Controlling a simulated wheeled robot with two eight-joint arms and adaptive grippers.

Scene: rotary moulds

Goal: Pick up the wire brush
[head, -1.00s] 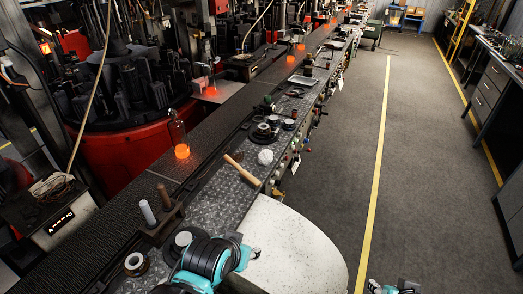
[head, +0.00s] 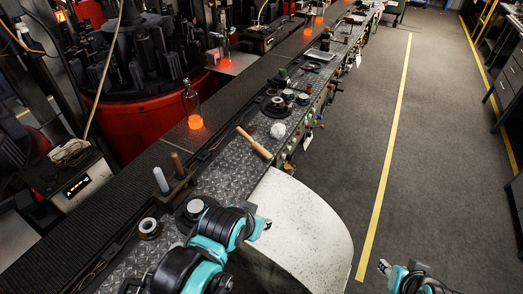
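A light wooden-handled tool (head: 254,143) lies slantwise on the diamond-plate bench top, near its right edge. It may be the wire brush, but I cannot make out bristles. My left gripper (head: 265,226) is in front of it and apart from it, over the pale curved panel. It is small and partly behind my arm, so its opening is unclear. My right gripper (head: 383,267) is low at the right, over the floor and far from the tool. Its fingers are too small to read.
A crumpled white cloth (head: 277,130) lies beside the tool. A glowing bottle (head: 194,110) stands on the dark conveyor (head: 120,195). Two upright rods on a block (head: 170,188) and a dark ring (head: 149,228) stand left of my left arm. The grey floor (head: 440,150) is open.

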